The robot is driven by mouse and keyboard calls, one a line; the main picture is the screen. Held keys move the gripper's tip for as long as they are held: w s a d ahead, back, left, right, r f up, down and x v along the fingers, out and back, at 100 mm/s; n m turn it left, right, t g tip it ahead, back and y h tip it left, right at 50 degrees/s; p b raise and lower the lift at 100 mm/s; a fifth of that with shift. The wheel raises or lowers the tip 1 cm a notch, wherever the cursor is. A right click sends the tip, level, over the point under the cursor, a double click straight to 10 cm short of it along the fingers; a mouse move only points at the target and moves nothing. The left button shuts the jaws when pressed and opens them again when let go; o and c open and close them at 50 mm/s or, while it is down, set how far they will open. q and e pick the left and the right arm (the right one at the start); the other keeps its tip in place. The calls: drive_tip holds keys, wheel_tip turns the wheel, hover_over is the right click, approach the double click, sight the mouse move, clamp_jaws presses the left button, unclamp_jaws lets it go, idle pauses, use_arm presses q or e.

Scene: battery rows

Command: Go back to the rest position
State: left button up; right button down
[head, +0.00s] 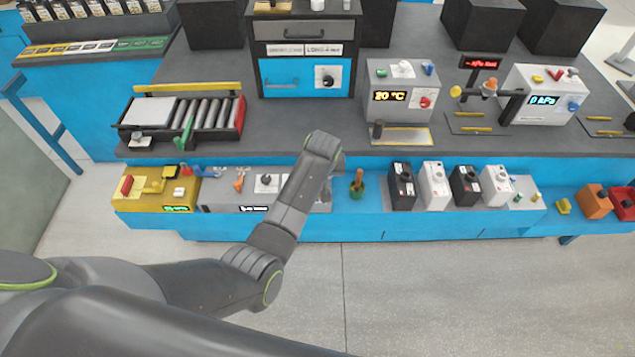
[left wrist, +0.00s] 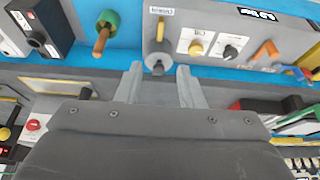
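My left arm comes in from the left in the head view and reaches over the blue bench's front ledge. Its wrist hides the gripper there. In the left wrist view my left gripper (left wrist: 160,85) has its two fingers apart. A grey round knob (left wrist: 158,67) shows in the gap between the fingertips, at the edge of a grey panel (left wrist: 180,25). I cannot tell whether the fingers touch it. The grey panel, with its knobs and display, also shows in the head view (head: 218,196), partly behind my arm. My right gripper is not in view.
A green cup with a wooden handle (head: 356,186) stands close right of my wrist. Black and white boxes (head: 433,186) follow further right. A yellow box (head: 150,190) and a roller conveyor (head: 185,118) lie to the left. The floor (head: 400,290) in front is clear.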

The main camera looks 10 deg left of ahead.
use_arm(q)
drive_tip(key=shift+w+f, duration=0.1)
drive_tip(key=shift+w, duration=0.1)
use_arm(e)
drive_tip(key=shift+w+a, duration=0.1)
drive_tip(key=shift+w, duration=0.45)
